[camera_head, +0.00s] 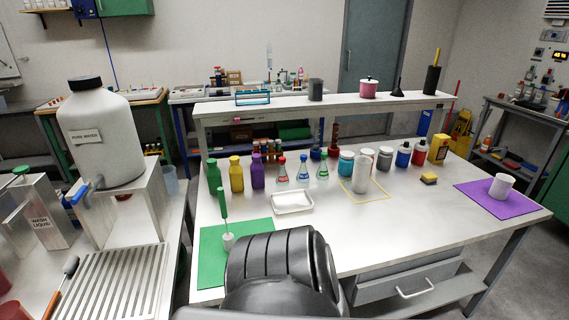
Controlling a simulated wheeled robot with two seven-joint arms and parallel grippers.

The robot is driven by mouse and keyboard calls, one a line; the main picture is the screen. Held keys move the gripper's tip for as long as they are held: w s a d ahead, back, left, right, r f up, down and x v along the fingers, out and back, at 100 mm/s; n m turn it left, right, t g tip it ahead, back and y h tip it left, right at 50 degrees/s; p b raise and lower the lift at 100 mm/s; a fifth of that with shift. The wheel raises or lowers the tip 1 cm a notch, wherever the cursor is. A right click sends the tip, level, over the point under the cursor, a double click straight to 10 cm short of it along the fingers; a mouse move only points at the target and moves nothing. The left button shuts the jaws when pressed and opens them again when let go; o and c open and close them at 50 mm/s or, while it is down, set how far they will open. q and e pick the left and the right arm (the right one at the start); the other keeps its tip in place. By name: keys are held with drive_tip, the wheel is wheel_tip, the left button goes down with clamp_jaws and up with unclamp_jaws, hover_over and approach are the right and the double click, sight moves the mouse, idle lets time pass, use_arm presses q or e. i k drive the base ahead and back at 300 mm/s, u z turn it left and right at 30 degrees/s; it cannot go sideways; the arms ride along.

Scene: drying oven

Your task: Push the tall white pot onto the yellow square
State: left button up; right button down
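A tall, pale white pot (361,174) stands upright on the white table, right of the middle of the view. A yellow square outline (382,200) is marked on the table around its base. The base appears to be inside the outline, but I cannot tell exactly how it sits against the back edge. A shorter white cup (502,187) stands on a purple mat at the right. Neither gripper's fingers show. A large black ribbed part of my own body covers the front middle of the table.
A white tray (292,203) lies to the left, and a green mat (215,262) with a green-handled brush is front left. The table's front right is clear.

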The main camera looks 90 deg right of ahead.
sight(361, 175)
drive_tip(key=z, duration=2.2)
